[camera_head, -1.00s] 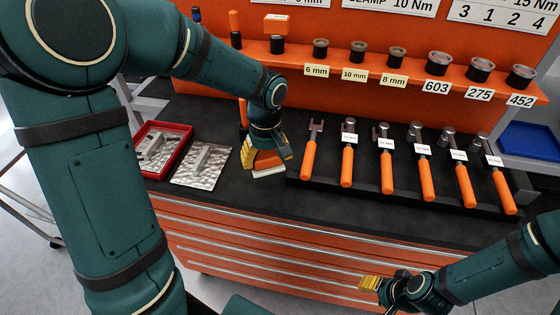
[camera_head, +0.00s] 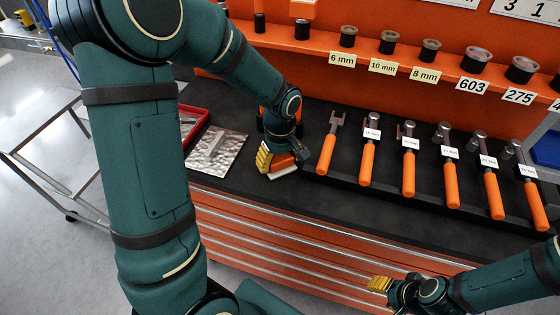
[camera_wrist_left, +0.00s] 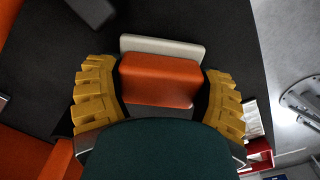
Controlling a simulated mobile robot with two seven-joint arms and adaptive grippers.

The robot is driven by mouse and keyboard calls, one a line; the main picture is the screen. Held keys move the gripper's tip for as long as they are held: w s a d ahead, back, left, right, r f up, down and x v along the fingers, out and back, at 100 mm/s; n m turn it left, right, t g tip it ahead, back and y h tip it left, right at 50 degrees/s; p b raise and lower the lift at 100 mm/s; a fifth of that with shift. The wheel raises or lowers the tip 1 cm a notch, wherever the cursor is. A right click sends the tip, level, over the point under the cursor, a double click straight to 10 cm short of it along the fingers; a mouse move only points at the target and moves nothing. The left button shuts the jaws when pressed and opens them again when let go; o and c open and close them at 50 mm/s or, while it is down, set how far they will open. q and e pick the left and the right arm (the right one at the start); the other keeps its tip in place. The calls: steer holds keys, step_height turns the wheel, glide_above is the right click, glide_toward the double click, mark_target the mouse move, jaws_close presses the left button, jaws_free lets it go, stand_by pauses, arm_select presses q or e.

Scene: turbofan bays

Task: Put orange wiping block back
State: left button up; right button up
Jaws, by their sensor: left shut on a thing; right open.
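The orange wiping block (camera_wrist_left: 158,80) has an orange body on a pale pad. In the left wrist view it sits between the yellow fingers of my left gripper (camera_wrist_left: 158,92), which is shut on it. In the head view the block (camera_head: 285,172) shows low at the dark bench top, left of the tool tray; I cannot tell whether its pad touches the bench. My left gripper (camera_head: 283,158) hides part of it there. My right gripper (camera_head: 380,285) is open and empty, in front of the drawers.
A metal plate (camera_head: 214,152) and a red tray (camera_head: 196,125) lie left of the block. A rack of orange-handled wrenches (camera_head: 367,163) stands to its right. An orange shelf (camera_head: 400,57) with labelled sockets runs behind. The bench front strip (camera_head: 330,205) is clear.

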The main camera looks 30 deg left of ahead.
mark_target(280, 157)
arm_select(q)
steer(key=shift+f, duration=0.2)
steer(key=o, duration=1.2)
steer(key=shift+c, duration=0.2)
steer(key=shift+r, duration=0.2)
step_height(280, 157, up, 12)
steer(key=p, duration=0.2)
steer(key=shift+f, duration=0.1)
